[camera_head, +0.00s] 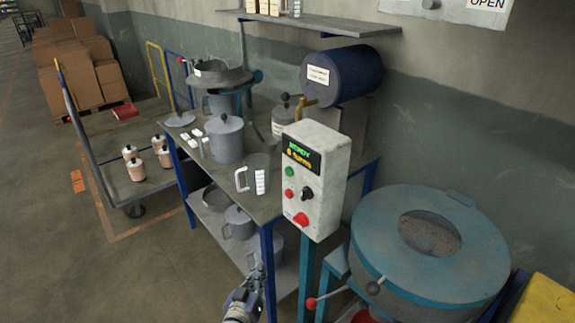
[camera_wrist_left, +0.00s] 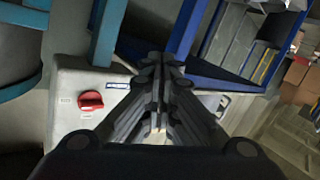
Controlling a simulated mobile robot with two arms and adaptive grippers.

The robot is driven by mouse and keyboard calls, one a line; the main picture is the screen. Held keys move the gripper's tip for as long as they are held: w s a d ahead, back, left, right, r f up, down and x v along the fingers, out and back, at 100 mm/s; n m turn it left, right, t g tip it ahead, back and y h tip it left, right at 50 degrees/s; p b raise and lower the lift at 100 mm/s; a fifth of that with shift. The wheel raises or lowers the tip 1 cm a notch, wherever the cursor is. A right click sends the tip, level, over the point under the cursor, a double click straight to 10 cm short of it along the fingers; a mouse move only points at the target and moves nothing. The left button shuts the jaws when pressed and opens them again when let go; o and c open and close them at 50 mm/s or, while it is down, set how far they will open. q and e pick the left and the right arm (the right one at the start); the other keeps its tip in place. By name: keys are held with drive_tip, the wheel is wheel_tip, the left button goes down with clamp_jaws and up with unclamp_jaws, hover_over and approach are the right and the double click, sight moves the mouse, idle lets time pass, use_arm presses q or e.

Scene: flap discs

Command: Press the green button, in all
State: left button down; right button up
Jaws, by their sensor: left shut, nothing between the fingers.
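The green button (camera_head: 290,171) is the upper button on the left of the pale control box (camera_head: 326,160), under a lit display (camera_head: 301,155). My left gripper (camera_head: 257,272) is low in the head view, below and left of the box and apart from it in the picture. Its fingers are shut and empty, and they fill the middle of the left wrist view (camera_wrist_left: 158,65). That view shows the box's red rotary switch (camera_wrist_left: 91,100) left of the fingers. The green button cannot be made out there. My right gripper is not in view.
A red button (camera_head: 289,193), a black knob (camera_head: 307,193) and the red switch share the panel. A workbench (camera_head: 262,205) with pots and jugs stands behind and left of the box. A blue drum machine (camera_head: 390,245) stands right. Open floor lies left.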

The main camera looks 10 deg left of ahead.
sight(289, 172)
use_arm(q)
drive_tip(key=w+a+r+n+t+y+p, duration=0.1)
drive_tip(key=w+r+n+t, duration=0.1)
drive_tip(key=r, duration=1.1)
drive_tip(key=w+a+r+n+t+y+p, duration=0.1)
drive_tip(key=w+a+r+t+p, duration=0.1)
drive_tip(key=r, duration=1.1)
drive_tip(key=shift+w+r+n+t+y, duration=0.3)
drive_tip(key=shift+w+n+t, duration=0.15)
drive_tip(key=shift+t, duration=0.25)
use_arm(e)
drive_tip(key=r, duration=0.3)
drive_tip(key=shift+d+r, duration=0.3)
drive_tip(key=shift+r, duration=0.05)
use_arm(q)
drive_tip(key=shift+w, duration=0.15)
drive_tip(key=w+d+b, duration=0.3)
drive_tip(key=w+d, duration=0.2)
drive_tip(key=w, duration=0.1)
drive_tip(key=shift+w+d, duration=0.2)
drive_tip(key=shift+w, duration=0.2)
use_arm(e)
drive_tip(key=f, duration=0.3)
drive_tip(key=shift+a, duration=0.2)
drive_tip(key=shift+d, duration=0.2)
